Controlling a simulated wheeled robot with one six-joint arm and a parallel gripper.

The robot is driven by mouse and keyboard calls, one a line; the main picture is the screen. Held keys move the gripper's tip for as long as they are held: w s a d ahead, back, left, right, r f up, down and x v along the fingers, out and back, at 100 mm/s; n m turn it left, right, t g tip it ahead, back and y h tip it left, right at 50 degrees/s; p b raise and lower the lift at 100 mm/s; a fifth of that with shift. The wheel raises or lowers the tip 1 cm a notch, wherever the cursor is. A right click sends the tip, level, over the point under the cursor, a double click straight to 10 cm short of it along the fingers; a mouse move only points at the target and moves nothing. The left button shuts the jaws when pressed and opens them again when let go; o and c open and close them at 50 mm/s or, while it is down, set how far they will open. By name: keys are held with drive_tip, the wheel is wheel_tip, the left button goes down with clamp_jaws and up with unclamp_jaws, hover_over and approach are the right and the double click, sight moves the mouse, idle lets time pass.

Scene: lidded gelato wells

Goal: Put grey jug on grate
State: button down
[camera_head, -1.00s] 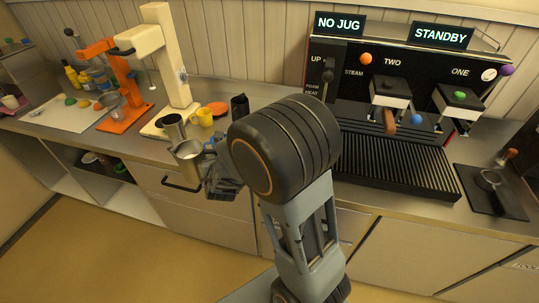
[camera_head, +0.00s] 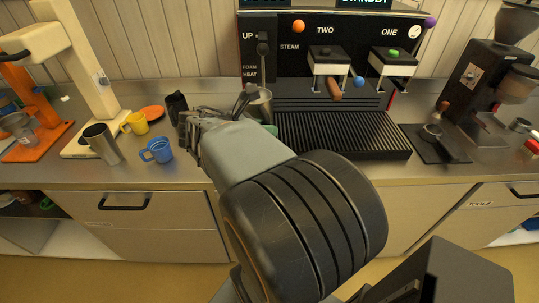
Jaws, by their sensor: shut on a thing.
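The grey jug (camera_head: 262,106) is a metallic vessel, partly hidden behind my gripper in the head view. My gripper (camera_head: 246,104) is shut on it and holds it roughly upright at the left end of the grate. The grate (camera_head: 345,136) is the black ribbed tray along the front of the coffee machine. I cannot tell whether the jug's base touches anything, because my gripper and forearm cover it.
The coffee machine (camera_head: 275,62) stands behind the grate. To the left on the counter are a steel tumbler (camera_head: 103,144), a blue mug (camera_head: 157,151), a yellow mug (camera_head: 135,123) and an orange saucer (camera_head: 152,113). A grinder (camera_head: 480,80) and a black mat (camera_head: 436,146) are at the right.

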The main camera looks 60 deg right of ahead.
drive_tip(key=s+a+f+m+g+y+b, duration=0.1)
drive_tip(key=s+a+m+g+y, duration=0.15)
drive_tip(key=s, duration=0.45)
drive_tip(key=w+d+f+m+g, duration=0.1)
drive_tip(key=w+d+f, duration=0.8)
drive_tip(key=f, duration=0.4)
drive_tip(key=shift+w+f, duration=0.25)
drive_tip(key=shift+w, duration=0.5)
drive_tip(key=shift+f+m+g, duration=0.15)
drive_tip(key=shift+m+g, duration=0.1)
drive_tip(key=shift+f, duration=0.1)
drive_tip(key=c, duration=1.1)
unclamp_jaws()
